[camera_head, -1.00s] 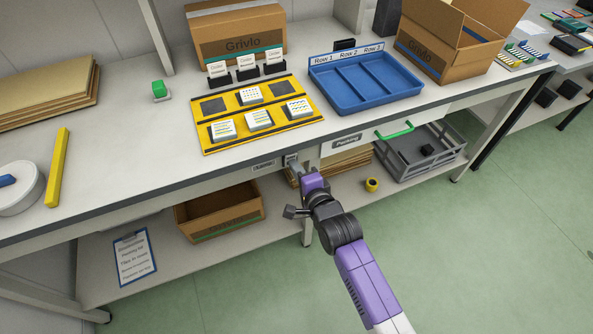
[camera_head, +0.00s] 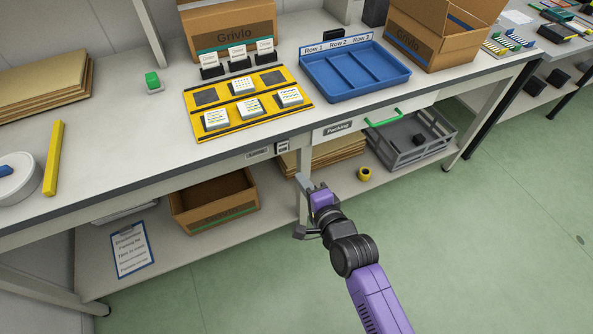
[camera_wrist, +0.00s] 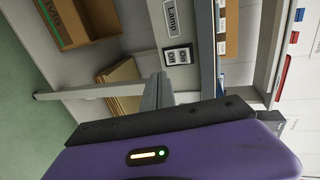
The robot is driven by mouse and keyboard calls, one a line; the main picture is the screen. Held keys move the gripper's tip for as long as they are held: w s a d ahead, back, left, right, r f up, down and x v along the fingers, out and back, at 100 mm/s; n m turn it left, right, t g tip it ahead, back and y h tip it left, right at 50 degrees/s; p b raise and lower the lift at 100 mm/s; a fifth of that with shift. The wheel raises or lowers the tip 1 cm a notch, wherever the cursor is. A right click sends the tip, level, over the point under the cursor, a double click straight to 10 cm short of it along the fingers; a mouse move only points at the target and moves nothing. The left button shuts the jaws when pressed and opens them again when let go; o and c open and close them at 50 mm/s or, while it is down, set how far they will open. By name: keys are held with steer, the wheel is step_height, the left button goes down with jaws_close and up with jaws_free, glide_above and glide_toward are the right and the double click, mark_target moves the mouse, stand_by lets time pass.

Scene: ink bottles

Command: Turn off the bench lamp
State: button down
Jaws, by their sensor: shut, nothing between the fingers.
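The lamp itself is not identifiable.
The bench top holds a yellow mat (camera_head: 200,131) with white blocks, a blue tray (camera_head: 357,107) and cardboard boxes. A drawer with a green handle (camera_head: 384,119) is right of the switch. Below are an open carton (camera_head: 215,215) and a grey crate (camera_head: 420,150). The floor in front is clear.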

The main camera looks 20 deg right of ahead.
steer(key=shift+s, duration=2.15)
steer(key=s+d+r+n+t+h, duration=0.2)
steer(key=s+r+n, duration=0.5)
steer(key=n, duration=0.1)
steer(key=s+r+n, duration=0.2)
steer(key=s+n, duration=0.1)
steer(key=s, duration=0.5)
steer(key=s+a+r+n+g+y, duration=0.1)
steer(key=s+r+n, duration=0.1)
steer(key=s, duration=0.7)
steer(key=s+a+r+n+g+y, duration=0.1)
steer(key=s+r+n, duration=0.1)
steer(key=s+n, duration=0.3)
steer(key=v, duration=0.4)
steer(key=shift+a+f, duration=0.15)
steer(key=shift+f, duration=0.15)
steer(key=shift+s, duration=0.1)
